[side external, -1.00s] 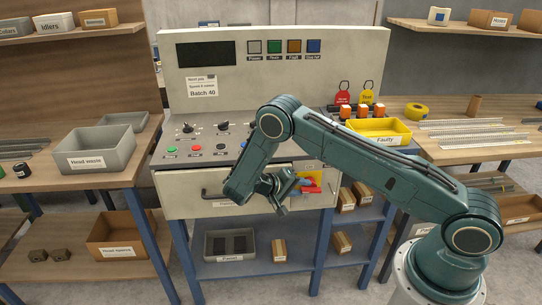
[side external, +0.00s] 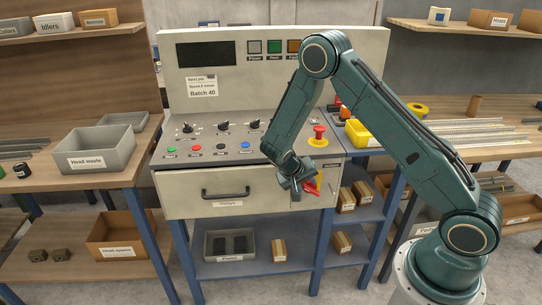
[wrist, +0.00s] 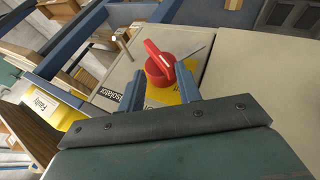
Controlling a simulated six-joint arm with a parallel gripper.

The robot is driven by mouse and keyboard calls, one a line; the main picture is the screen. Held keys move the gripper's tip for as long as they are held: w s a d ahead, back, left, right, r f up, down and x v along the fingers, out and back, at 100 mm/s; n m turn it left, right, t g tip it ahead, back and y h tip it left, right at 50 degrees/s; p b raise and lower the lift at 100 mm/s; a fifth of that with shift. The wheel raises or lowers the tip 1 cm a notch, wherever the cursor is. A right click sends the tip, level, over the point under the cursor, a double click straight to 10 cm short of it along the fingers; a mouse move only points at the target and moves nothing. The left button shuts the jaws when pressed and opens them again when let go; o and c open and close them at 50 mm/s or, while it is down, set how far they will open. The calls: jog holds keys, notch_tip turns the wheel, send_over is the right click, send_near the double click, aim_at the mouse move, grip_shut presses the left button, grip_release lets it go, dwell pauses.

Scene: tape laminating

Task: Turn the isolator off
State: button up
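The isolator is a red rotary handle (wrist: 158,66) on a yellow plate (wrist: 163,96), on the cabinet front right of the drawer. In the wrist view the word "Isolator" is partly readable beside it. The red handle (side external: 311,187) also shows in the side external view, partly covered by my gripper (side external: 294,184). In the wrist view my gripper (wrist: 160,72) is open, its two fingers apart on either side of the handle's lower part. I cannot tell whether they touch it. Nothing is clearly held.
A drawer (side external: 231,191) with a black handle is left of the isolator. A red emergency-stop button (side external: 319,133) stands on the console above, beside several knobs and buttons. A small peg (wrist: 122,37) sticks out near the isolator. A yellow tray (side external: 362,136) is to the right.

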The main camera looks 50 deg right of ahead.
jog(key=shift+s+d+r+m+t+y, duration=0.25)
jog(key=shift+s+d+t+y, duration=0.2)
jog(key=shift+t+y, duration=0.55)
jog(key=shift+s+d+r+m+t+y, duration=0.1)
jog(key=shift+s+d+m+t+y, duration=0.3)
jog(key=shift+t+y, duration=0.55)
jog(key=shift+r, duration=0.25)
jog(key=v, duration=1.3)
jog(key=shift+r, duration=0.15)
jog(key=shift+s+r, duration=0.1)
jog(key=s+a+r+n+t+y, duration=0.2)
jog(key=s+a+r+n+y, duration=0.1)
jog(key=s+a+r+n, duration=0.6)
jog(key=s+a+r, duration=0.4)
jog(key=s+r, duration=0.4)
jog(key=shift+s+a+r, duration=0.3)
jog(key=shift+a, duration=0.1)
jog(key=shift+y, duration=0.25)
